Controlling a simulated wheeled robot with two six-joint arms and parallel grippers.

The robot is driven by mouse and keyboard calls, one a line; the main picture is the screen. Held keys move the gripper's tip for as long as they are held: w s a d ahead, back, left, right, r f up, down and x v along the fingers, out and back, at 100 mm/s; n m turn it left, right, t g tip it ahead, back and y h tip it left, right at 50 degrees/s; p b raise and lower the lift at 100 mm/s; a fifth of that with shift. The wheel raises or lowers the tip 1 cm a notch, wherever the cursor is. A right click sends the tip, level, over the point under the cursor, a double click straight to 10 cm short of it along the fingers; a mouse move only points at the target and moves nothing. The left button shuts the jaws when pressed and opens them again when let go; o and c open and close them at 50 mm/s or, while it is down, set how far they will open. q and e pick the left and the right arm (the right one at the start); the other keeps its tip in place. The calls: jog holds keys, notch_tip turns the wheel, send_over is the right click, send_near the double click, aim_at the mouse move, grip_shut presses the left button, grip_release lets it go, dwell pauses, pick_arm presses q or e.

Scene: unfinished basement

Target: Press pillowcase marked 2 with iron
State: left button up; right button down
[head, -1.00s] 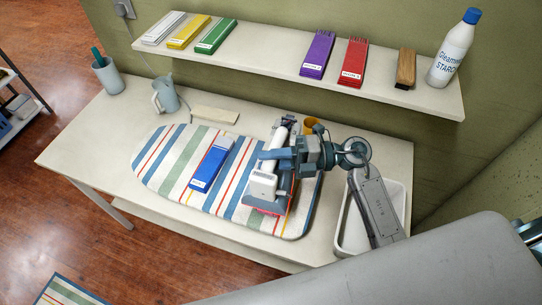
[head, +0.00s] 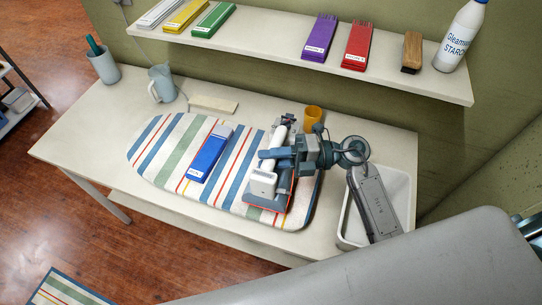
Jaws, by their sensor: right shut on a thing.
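A blue folded pillowcase (head: 209,154) with a small white label lies on the striped ironing board (head: 170,150), left of the iron. Its label is too small to read. My right gripper (head: 283,157) is shut on the iron (head: 267,190), a grey and white thing with a red edge at its base. The iron is over the right part of the board; I cannot tell whether it touches the cover. The gripper and arm hide part of the iron. My left gripper is not in view.
A white tray (head: 347,232) stands right of the board, under my right arm. The shelf (head: 275,50) above holds colored folded packs, a brush and a starch bottle (head: 461,38).

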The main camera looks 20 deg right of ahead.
jog(key=shift+f+b, duration=0.4)
jog(key=shift+f, duration=0.05)
dwell(0.6)
jog(key=shift+s+a, duration=0.55)
jog(key=shift+s, duration=0.3)
dwell(1.8)
jog(key=shift+w+d, duration=0.5)
jog(key=shift+w, duration=0.3)
jog(key=shift+w+d, duration=0.45)
jog(key=shift+w, duration=0.3)
dwell(0.6)
jog(key=shift+s+a, duration=0.4)
jog(key=shift+s, duration=0.3)
dwell(0.7)
jog(key=shift+r, duration=0.1)
dwell(0.5)
